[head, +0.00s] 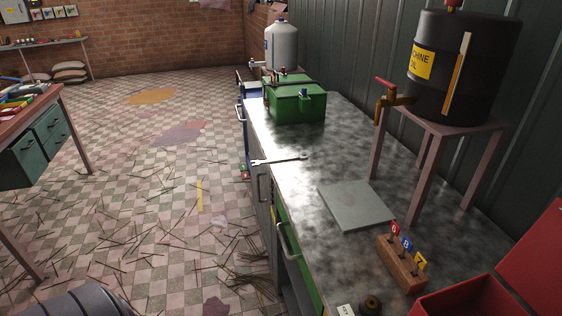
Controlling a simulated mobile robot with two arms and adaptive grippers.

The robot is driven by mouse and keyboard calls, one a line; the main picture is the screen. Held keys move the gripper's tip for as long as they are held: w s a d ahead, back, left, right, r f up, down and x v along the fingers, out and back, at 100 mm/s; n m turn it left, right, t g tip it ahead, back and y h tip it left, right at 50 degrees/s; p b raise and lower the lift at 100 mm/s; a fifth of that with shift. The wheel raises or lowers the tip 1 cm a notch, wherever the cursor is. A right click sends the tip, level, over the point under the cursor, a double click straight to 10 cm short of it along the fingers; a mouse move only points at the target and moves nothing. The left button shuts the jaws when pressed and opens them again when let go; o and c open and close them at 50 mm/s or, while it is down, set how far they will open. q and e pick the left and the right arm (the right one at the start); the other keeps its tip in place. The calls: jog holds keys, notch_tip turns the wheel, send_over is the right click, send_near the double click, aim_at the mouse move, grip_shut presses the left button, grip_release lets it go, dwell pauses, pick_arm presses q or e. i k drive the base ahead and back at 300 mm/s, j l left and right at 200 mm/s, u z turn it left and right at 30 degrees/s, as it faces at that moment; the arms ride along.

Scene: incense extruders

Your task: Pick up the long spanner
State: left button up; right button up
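The long spanner (280,160) is a thin, pale metal tool in the head view. It lies across the left edge of the metal workbench (320,155), with its left end at or past the edge. It is in front of the green toolbox (296,101) and apart from it. Neither of my grippers can be seen in the head view, so nothing shows at the spanner.
On the bench are a grey plate (356,205), a wooden block with numbered tags (402,264) and a red box (470,300). A black oil drum (455,85) stands on a legged stand. Thin sticks litter the tiled floor (150,190) left of the bench.

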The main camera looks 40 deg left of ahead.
aim_at(300, 156)
jog(key=i+j+z, duration=0.15)
jog(key=j, duration=0.65)
jog(key=j+z, duration=0.1)
jog(key=j, duration=0.7)
jog(key=i, duration=0.05)
